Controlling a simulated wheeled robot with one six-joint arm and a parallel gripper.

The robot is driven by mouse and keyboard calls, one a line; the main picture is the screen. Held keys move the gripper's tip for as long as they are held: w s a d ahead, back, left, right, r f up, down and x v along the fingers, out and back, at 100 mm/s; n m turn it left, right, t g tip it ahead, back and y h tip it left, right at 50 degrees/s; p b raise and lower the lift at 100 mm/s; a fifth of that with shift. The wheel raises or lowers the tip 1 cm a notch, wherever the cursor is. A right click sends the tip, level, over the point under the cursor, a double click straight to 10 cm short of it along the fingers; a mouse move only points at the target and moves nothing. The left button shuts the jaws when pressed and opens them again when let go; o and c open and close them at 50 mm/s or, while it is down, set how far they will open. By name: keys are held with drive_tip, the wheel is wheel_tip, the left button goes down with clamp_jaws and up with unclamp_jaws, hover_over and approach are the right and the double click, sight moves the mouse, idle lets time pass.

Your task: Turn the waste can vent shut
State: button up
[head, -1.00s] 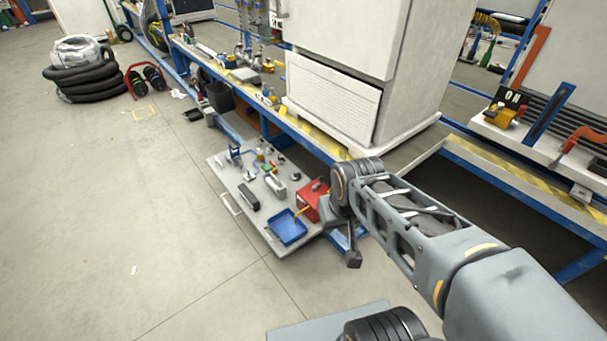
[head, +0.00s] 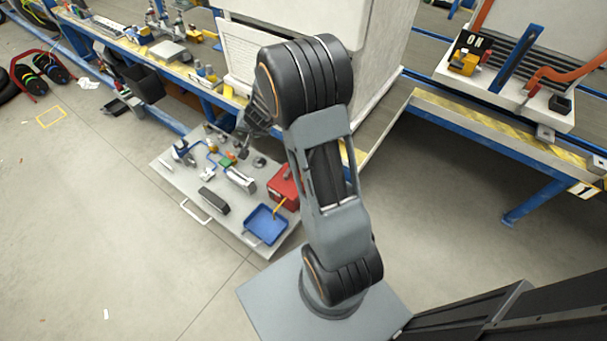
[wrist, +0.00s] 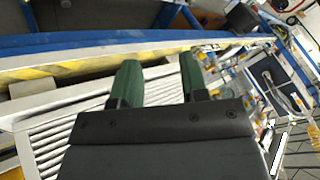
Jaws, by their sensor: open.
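In the head view a red can-like box (head: 284,186) with a yellow piece at its front stands on a low grey board beside the bench. I take it for the waste can; its vent is too small to make out. My gripper (wrist: 158,80) is open in the wrist view, with green fingertips apart and nothing between them. In the head view its dark end (head: 246,137) is mostly behind my arm, above the far part of the board, left of and beyond the red box. The red box is not recognizable in the wrist view.
The grey board (head: 232,228) also bears a blue tray (head: 266,224), a black handle-like piece (head: 213,201) and several small fittings. A blue-framed bench carries a white louvred cabinet (head: 238,52); its slats (wrist: 70,128) show close beneath my fingers.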

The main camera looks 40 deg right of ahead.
drive_tip(key=s+d+f+m+g+h+b, duration=0.1)
drive_tip(key=d+f+m+g, duration=0.1)
drive_tip(key=d+f, duration=0.4)
drive_tip(key=s+d+f+m+g+h+b, duration=0.1)
drive_tip(key=d+f, duration=0.5)
drive_tip(key=f, duration=1.1)
drive_tip(key=s+d+f+m+g+h, duration=0.2)
drive_tip(key=d+f, duration=0.4)
drive_tip(key=f, duration=0.5)
drive_tip(key=shift+f+m+g+h+b, duration=0.35)
drive_tip(key=shift+m+h, duration=0.25)
drive_tip(key=shift+m, duration=0.5)
drive_tip(key=shift+x, duration=1)
drive_tip(key=shift+c, duration=0.4)
drive_tip(key=c, duration=0.7)
drive_tip(key=shift+o, duration=0.2)
drive_tip(key=shift+b, duration=0.3)
